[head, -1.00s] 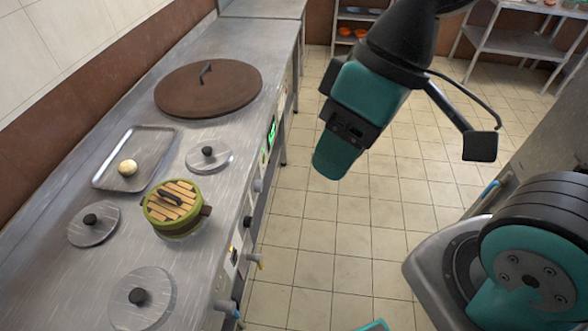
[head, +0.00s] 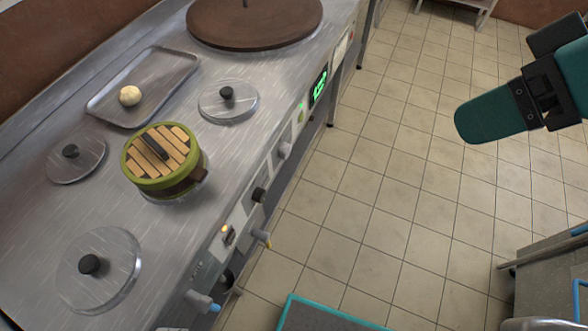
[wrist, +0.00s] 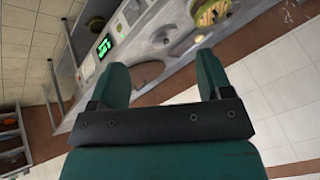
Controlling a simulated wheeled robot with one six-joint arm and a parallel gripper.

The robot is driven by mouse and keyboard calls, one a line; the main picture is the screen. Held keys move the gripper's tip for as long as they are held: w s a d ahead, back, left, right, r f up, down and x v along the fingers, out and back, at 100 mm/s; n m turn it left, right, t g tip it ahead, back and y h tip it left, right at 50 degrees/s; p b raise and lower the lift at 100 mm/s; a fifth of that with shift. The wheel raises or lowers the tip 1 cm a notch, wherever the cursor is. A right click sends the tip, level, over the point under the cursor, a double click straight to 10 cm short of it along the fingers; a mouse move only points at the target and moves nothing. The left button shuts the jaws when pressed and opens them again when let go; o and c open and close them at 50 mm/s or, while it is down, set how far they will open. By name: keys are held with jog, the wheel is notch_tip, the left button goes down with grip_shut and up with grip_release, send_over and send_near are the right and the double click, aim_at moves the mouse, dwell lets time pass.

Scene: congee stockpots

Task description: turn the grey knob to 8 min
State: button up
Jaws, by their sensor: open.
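A grey knob (head: 284,150) sits on the front panel of the steel counter in the head view, below a green-lit display (head: 319,86). Its setting is too small to read. The display also shows in the wrist view (wrist: 103,47). My gripper (wrist: 160,64) is open and empty, its two teal fingers apart in the wrist view. In the head view its teal end (head: 490,113) hangs over the floor at right, well apart from the panel and touching nothing.
A green steamer (head: 160,185), a tray (head: 180,65) with a bun (head: 129,96) and lids stand on top. The tiled floor (head: 400,200) is mostly clear.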

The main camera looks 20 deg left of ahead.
jog(key=w+a+f+n+y+b, duration=0.1)
jog(key=w+a+f+y+b, duration=0.1)
jog(key=f+b, duration=0.6)
jog(key=w+a+f+n+y+b, duration=0.1)
jog(key=w+a+f+n+b, duration=0.15)
jog(key=f+b, duration=0.55)
jog(key=w+a+f+n+y+b, duration=0.1)
jog(key=w+a+f+y+b, duration=0.15)
jog(key=f+b, duration=0.55)
jog(key=n+t+y+b, duration=0.15)
jog(key=y+b, duration=0.45)
jog(key=b, duration=1.7)
send_near(289, 153)
jog(key=shift+n+h, duration=0.25)
jog(key=shift+n, duration=0.15)
jog(key=a+b, duration=0.1)
jog(key=a, duration=0.7)
jog(key=shift+w+r+b, duration=0.2)
jog(key=shift+r+b, duration=0.05)
jog(key=shift+b, duration=0.15)
jog(key=shift+w+a+r, duration=0.1)
jog(key=shift+a, duration=0.6)
jog(key=shift+c, duration=0.4)
jog(key=c, duration=0.8)
